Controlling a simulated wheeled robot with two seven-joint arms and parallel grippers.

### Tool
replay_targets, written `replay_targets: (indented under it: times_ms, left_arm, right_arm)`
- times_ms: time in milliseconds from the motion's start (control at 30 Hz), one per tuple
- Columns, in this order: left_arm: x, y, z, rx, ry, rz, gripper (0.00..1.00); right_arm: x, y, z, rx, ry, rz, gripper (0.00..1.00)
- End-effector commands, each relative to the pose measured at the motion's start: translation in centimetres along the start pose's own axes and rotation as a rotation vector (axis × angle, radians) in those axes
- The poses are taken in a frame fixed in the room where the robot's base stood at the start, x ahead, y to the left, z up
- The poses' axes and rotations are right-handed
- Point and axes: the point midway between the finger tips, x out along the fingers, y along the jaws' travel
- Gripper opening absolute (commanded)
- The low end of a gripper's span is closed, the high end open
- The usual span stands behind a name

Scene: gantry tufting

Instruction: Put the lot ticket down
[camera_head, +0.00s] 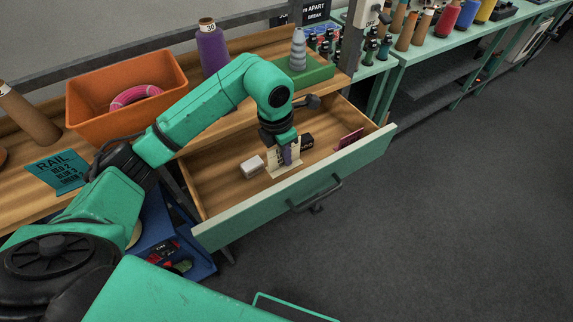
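My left arm reaches over the bench front into an open wooden drawer (222,192) with a green front. My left gripper (287,155) points down inside the drawer, near its middle. It appears shut on a cream card with a purple patch, which I take as the lot ticket (285,170). The card stands roughly upright at the fingertips. I cannot tell whether its lower edge touches the drawer floor. The fingers partly hide the card. My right gripper is not in view.
In the drawer, a small whitish block (252,166) lies left of the gripper, a black box (307,142) lies right, and a dark red card (349,139) is farther right. An orange bin (95,120), a purple cone (212,50) and a green tray (318,73) stand on the bench.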

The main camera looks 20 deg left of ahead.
Motion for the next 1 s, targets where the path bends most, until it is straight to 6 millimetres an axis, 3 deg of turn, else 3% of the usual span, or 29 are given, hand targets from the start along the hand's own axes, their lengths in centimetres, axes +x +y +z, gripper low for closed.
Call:
replay_targets:
  times_ms: [333,700,767,800,1000]
  left_arm:
    - [6.1,-0.1,-1.0,0.000,0.002,-0.003,0.00]
    - [7.1,0.0,-1.0,0.002,-0.001,0.001,0.00]
    - [6.9,0.0,-1.0,0.002,-0.001,0.001,0.27]
    - [6.9,0.0,-1.0,0.002,-0.001,0.000,0.34]
    - [6.9,0.0,-1.0,0.002,-0.001,0.000,0.34]
  right_arm:
    - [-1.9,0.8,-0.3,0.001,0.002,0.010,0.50]
    - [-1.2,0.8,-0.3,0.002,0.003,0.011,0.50]
    - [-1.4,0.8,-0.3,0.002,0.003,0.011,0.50]
    - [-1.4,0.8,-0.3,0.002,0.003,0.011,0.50]
    - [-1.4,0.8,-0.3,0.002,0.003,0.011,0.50]
